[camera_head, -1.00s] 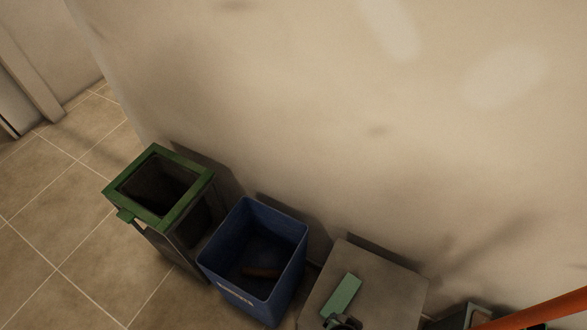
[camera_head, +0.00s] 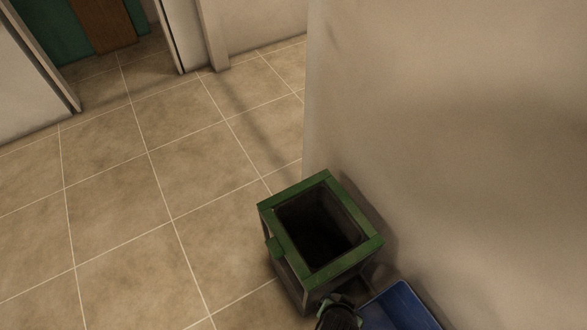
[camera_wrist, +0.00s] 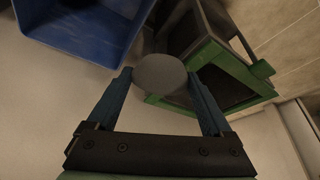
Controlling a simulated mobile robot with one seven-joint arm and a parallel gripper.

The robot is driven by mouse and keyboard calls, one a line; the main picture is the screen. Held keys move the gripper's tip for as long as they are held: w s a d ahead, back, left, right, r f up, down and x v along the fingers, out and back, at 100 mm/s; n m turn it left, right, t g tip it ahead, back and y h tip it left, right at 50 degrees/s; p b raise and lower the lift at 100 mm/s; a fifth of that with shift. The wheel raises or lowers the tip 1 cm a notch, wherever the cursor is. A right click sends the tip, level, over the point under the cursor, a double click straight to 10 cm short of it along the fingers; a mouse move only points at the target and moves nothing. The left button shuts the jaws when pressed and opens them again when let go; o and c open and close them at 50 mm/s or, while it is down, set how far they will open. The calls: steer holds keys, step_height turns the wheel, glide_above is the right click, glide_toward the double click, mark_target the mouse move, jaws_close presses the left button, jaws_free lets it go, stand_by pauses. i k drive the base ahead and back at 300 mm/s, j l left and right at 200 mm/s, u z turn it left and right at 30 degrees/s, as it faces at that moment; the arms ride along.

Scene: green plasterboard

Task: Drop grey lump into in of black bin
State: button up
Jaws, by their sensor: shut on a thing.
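My gripper (camera_wrist: 160,88) is shut on the grey lump (camera_wrist: 158,68), a smooth rounded piece held between the two blue fingertips in the wrist view. The black bin (camera_head: 287,271) has dark sides, a dark open inside and a green square rim. It stands on the floor by the wall corner in the head view. Its green rim also shows in the wrist view (camera_wrist: 207,52), beyond and to the right of the lump. In the head view, part of my arm's end shows at the bottom edge, just in front of the bin; the lump is not clear there.
A blue bin (camera_head: 399,308) stands right of the black bin, cut off by the bottom edge; it also shows at the top left of the wrist view (camera_wrist: 80,32). The wall (camera_head: 460,150) rises behind both. Open tiled floor (camera_head: 120,220) lies to the left.

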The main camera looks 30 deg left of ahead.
mark_target(314, 259)
steer(key=i+j, duration=0.3)
steer(key=j, duration=0.2)
steer(key=i+j+u, duration=0.1)
steer(key=i+j, duration=0.2)
steer(key=j, duration=0.2)
steer(key=i+j, duration=0.35)
steer(key=j, duration=0.15)
